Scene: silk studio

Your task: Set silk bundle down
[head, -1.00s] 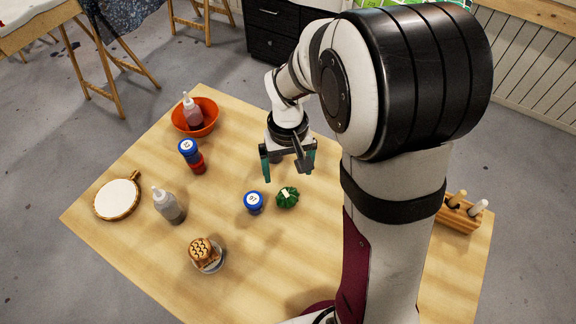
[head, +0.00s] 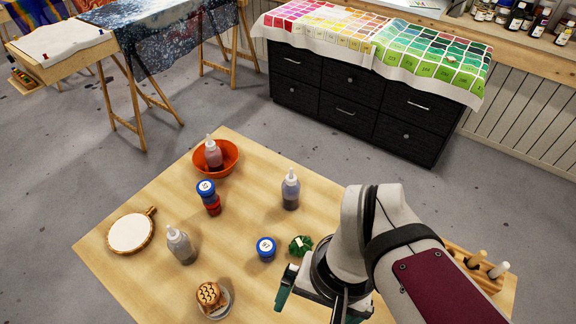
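The silk bundle (head: 300,244) is small, dark green and bunched up, with a pale tag or tie on top. It sits on the wooden table (head: 225,266), just right of a blue-lidded jar (head: 266,249). My gripper (head: 312,310) is at the bottom of the head view, on the near side of the bundle and apart from it. Its teal fingers are spread, and nothing shows between them. The tip of the right finger is partly hidden by the gripper and the frame edge.
A squeeze bottle (head: 290,189) stands behind the bundle. Left are an orange bowl (head: 229,163) holding a bottle, stacked jars (head: 208,196), a grey bottle (head: 181,245) and a round hoop (head: 130,233). A tool block (head: 488,272) stands right.

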